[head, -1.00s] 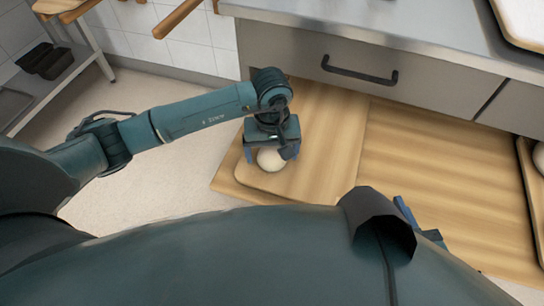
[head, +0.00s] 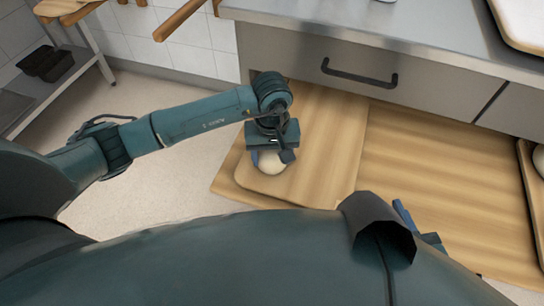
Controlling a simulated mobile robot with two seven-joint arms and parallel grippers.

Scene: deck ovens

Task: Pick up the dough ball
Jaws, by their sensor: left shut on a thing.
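A pale round dough ball (head: 271,164) is on or just above a wooden board (head: 318,148) in the middle of the head view; I cannot tell whether it touches the board. My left gripper (head: 269,158) points down over the dough ball and is shut on it. The gripper hides the top of the ball. My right gripper (head: 420,228) shows only in part at the lower right, behind my own body, and its fingertips are hidden.
The board lies on a larger wooden surface (head: 440,180). A steel counter with a drawer (head: 400,55) and dark handle (head: 358,75) stands behind. Another ball (head: 538,158) sits on a tray at the right edge.

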